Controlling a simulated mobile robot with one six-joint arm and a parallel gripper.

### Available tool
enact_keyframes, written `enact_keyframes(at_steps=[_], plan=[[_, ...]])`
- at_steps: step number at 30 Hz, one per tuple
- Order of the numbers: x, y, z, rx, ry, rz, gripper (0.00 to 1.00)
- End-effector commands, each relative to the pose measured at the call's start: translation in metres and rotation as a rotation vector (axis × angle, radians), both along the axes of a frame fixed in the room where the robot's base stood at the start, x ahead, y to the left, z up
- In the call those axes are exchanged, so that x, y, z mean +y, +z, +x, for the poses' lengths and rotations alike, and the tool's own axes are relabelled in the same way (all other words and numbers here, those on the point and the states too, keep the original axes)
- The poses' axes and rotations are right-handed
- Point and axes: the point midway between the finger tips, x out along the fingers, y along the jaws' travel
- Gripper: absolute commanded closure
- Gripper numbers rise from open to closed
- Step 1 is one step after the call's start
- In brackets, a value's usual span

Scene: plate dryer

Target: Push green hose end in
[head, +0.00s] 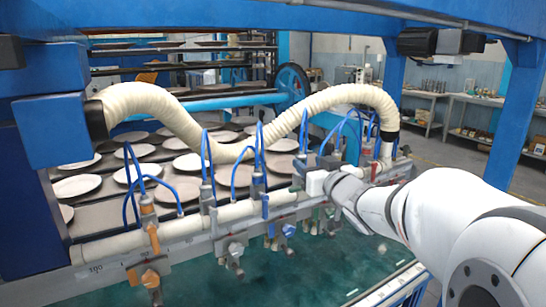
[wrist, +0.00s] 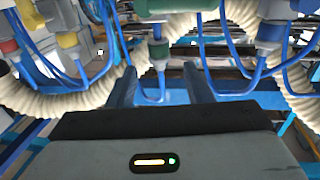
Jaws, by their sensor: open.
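The green-collared hose end (wrist: 160,52) is in the upper middle of the wrist view, with a blue hose curving from it. My gripper (wrist: 160,78) has its two dark fingers apart, one on each side of this hose line. The collar shows just beyond the fingertips, and I cannot tell whether they touch it. A green fitting (wrist: 166,6) shows at the top edge above the collar. In the head view my gripper (head: 312,181) is at the right part of the cream pipe, among the blue hoses. The green hose end is mostly hidden there.
Neighbouring hose ends have yellow (wrist: 68,40), red (wrist: 8,46) and blue (wrist: 271,30) collars. A thick cream corrugated hose (head: 160,105) arches behind. An orange valve (head: 150,277) hangs at the front left. Plates (head: 84,186) lie on racks behind the pipe.

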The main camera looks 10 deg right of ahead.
Motion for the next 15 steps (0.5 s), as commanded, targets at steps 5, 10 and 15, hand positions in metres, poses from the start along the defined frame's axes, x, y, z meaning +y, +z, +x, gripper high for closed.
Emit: enact_keyframes(at_steps=[5,10,15], plan=[[0.008,0.0,0.029,0.002,0.001,0.001,0.54],[0.011,0.0,0.046,0.003,-0.001,0.0,0.54],[0.013,0.0,0.052,0.002,-0.001,0.0,0.54]])
